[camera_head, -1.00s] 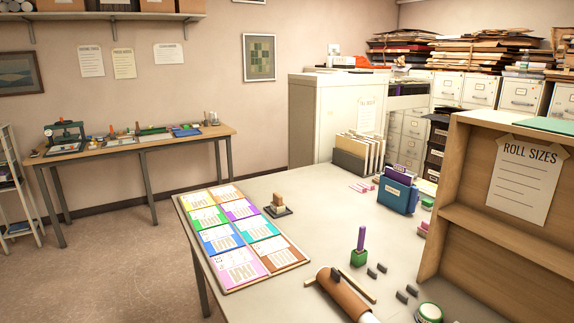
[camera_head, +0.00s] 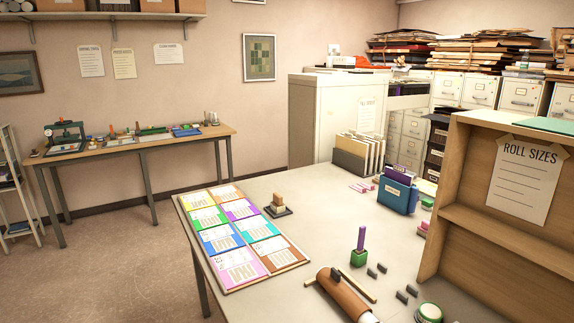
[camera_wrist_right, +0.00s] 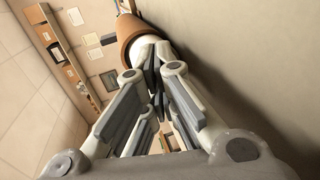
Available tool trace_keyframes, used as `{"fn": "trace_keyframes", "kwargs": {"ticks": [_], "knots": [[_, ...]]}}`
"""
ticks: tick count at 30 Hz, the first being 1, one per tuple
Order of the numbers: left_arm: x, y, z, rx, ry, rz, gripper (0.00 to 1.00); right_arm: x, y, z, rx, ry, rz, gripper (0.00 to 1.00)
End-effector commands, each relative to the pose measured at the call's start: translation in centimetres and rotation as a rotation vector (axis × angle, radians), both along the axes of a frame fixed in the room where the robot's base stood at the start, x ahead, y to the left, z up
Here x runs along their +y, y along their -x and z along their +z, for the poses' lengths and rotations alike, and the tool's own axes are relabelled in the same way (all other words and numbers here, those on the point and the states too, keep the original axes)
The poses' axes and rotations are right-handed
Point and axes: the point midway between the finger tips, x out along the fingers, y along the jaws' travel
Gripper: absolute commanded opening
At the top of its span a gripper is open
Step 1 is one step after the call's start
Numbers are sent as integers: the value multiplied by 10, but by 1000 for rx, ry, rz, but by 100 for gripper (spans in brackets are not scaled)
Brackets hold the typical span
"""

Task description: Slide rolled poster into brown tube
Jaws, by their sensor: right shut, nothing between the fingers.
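My left gripper is not in view.
A thin wooden rail (camera_head: 358,287) lies beside the tube. Small dark blocks (camera_head: 372,273), a green stamp (camera_head: 359,257) and a green-white round tin (camera_head: 429,312) stand nearby. A wooden shelf unit (camera_head: 490,240) bounds the right. A board of coloured cards (camera_head: 240,236) lies left.

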Motion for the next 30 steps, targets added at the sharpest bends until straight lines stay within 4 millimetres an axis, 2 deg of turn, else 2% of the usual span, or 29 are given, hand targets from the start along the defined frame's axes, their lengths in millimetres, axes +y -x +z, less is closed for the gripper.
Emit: {"fn": "trace_keyframes", "kwargs": {"ticks": [15,30], "knots": [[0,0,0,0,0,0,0,-1,1,0,0,0,0,0],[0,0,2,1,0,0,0,-24,44,-2,2,-1,-1,0]]}}
